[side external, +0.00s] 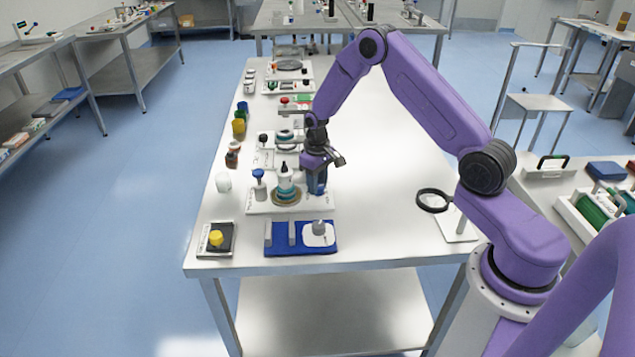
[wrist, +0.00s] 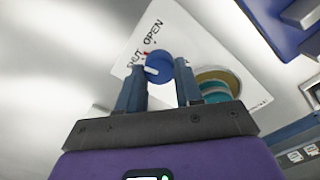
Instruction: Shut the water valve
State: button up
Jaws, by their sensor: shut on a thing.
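The water valve shows in the wrist view as a round blue knob (wrist: 159,66) with a white pointer bar, on a white plate (wrist: 188,38) printed OPEN and SHUT. The bar points to the left in that view, toward the side of the SHUT word, with a small red mark close by. My gripper (wrist: 159,69) has its two blue fingers on either side of the knob and is shut on it. In the side view my gripper (side external: 317,186) points down at the right end of the white plate (side external: 262,206); the knob is hidden there.
A blue tray (side external: 280,248) lies in front. The table's right half (side external: 385,180) is mostly clear.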

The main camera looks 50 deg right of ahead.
jog(key=n, duration=0.5)
jog(key=shift+a+n, duration=0.1)
jog(key=shift+n, duration=0.2)
dwell(0.4)
jog(key=o, duration=1)
jog(key=shift+o, duration=0.2)
notch_tip(320, 180, up, 17)
jog(key=shift+r, duration=0.2)
